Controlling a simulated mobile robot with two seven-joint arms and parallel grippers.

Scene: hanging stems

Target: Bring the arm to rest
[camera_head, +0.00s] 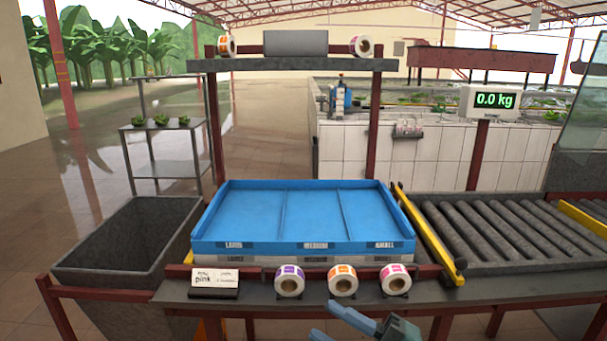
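My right gripper (322,320) shows at the bottom edge of the head view, right of the middle. Its two blue-grey fingers point left and stand apart, with nothing seen between them. The lower finger is partly cut off by the frame. The gripper is in front of the bench's near edge, below the label rolls. My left gripper and arm are not in view.
A blue tray (246,210) with three empty labelled compartments sits on the bench. Label rolls (342,281) and a small sign (214,279) line its front. A grey bin (85,268) stands left, a roller conveyor (490,238) right. The scale display (494,100) reads 0.0 kg.

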